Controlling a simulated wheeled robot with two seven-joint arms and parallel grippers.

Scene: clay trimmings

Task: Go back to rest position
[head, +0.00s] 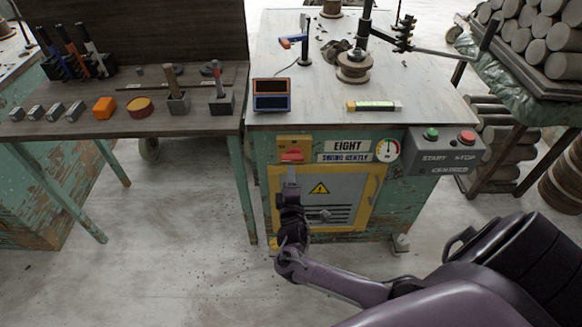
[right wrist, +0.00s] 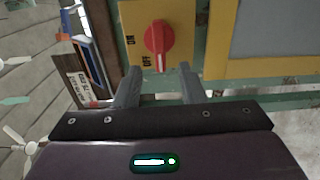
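A red rotary knob (right wrist: 158,40) sits on a yellow switch plate (right wrist: 180,15) marked ON and OFF. Its white mark is beside the word OFF. In the head view the red knob (head: 291,156) is on the front of the green workbench, left of the EIGHT label. My right gripper (head: 291,172) is just in front of and below the knob. In the right wrist view its two fingers (right wrist: 157,76) are spread with nothing between them, and the knob shows beyond the tips, apart from them. My left gripper is in neither view.
The bench top (head: 300,90) holds a wheel (head: 354,66) and tools. A grey START/STOP box (head: 442,150) is at its right corner. A dark side table (head: 120,125) with tools and blocks stands left. The floor (head: 190,210) in front is clear.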

